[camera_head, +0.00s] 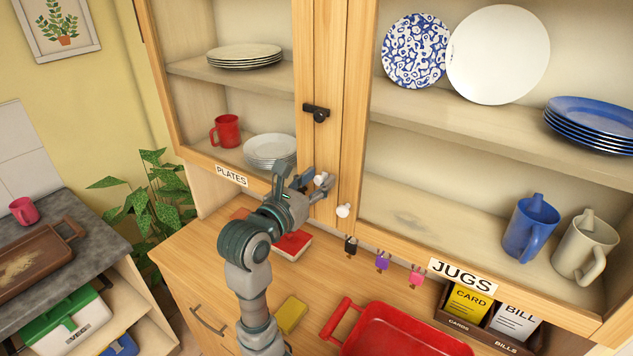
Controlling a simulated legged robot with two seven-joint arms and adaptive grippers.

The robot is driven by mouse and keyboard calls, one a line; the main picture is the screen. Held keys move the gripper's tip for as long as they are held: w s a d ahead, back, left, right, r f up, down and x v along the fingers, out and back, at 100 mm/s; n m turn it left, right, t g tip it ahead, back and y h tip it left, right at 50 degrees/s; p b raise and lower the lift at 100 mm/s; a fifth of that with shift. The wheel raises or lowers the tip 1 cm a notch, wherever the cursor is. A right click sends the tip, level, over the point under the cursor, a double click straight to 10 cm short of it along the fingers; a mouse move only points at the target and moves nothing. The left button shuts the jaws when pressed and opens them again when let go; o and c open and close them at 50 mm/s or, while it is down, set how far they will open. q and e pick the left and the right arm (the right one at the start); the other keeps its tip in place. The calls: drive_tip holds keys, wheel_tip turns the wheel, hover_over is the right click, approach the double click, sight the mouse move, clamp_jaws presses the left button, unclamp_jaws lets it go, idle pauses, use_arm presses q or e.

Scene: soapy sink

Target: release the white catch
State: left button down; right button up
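Two small white knobs sit low on the cupboard door frames. The left white knob (321,179) is partly covered by my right gripper, and the right white knob (343,211) is in clear view. I cannot tell which is the white catch. My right gripper (305,178) reaches up from the bottom of the view with its fingers spread, right by the left knob. Whether a finger touches it is unclear. A black catch (317,113) sits higher, across the meeting door frames. My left gripper is not in view.
Below the cupboard, a wooden counter holds a red tray (395,335), a yellow sponge (291,314) and a red-and-white item (292,245). Small coloured hooks (382,261) line the cupboard's lower edge. Jugs (530,226) and plates (245,56) stand on the shelves.

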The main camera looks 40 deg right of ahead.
drive_tip(key=v, duration=1.2)
drive_tip(key=shift+w, duration=0.1)
idle(0.4)
